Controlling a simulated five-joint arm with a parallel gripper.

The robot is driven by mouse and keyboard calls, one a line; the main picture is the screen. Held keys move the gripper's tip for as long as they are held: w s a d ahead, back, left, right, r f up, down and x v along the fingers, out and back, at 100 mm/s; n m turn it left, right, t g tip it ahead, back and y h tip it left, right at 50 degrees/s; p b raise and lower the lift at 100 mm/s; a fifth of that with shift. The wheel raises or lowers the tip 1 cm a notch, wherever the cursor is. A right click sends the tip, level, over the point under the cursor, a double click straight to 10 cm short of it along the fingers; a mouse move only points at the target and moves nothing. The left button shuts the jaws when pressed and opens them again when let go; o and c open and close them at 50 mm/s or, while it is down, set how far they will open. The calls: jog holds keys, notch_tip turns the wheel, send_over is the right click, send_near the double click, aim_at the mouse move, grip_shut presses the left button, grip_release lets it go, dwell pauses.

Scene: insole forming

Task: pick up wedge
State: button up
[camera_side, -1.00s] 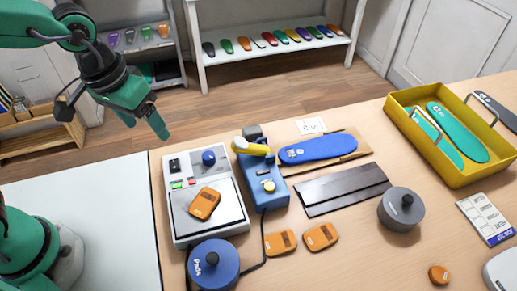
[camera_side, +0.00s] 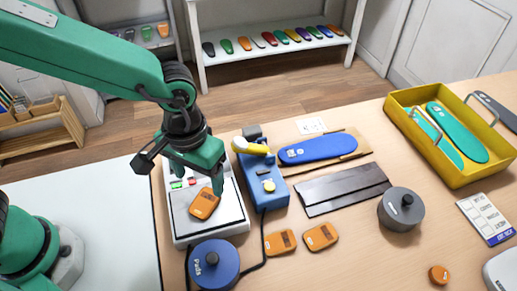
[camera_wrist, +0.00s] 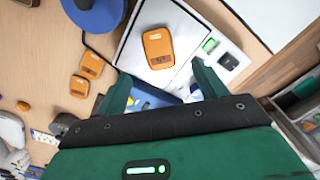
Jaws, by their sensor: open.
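An orange wedge-like piece (camera_side: 205,203) lies flat on the plate of the white scale (camera_side: 183,228). It also shows in the wrist view (camera_wrist: 158,48), just beyond the fingertips and between their lines. My gripper (camera_side: 196,180) is open and empty, over the back part of the scale, above and behind this piece. In the wrist view the two green fingers (camera_wrist: 163,77) are spread apart and touch nothing that I can see. Two similar orange pieces (camera_side: 280,242) (camera_side: 320,237) lie on the table to the right of the scale.
A blue device with a yellow handle (camera_side: 262,180) stands close right of the scale. A round blue pot (camera_side: 213,265) is at its front. A grey round weight (camera_side: 401,209), a dark flat bar (camera_side: 342,188), a blue insole (camera_side: 318,149) and a yellow tray (camera_side: 447,178) lie farther right.

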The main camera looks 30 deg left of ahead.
aim_at(205, 201)
jog(key=shift+f, duration=3.55)
jog(key=c, duration=1.1)
jog(key=shift+c, duration=0.2)
jog(key=shift+r, duration=0.15)
jog(key=shift+d+r, duration=0.1)
jog(key=shift+r, duration=0.3)
notch_tip(205, 201, up, 3)
jog(key=shift+w+r, duration=0.1)
jog(key=s+d+r, duration=0.3)
jog(key=s+r, duration=0.3)
jog(key=s, duration=0.5)
jog(key=shift+s+d+r, duration=0.15)
jog(key=shift+d+r, duration=0.05)
jog(key=shift+r, duration=0.2)
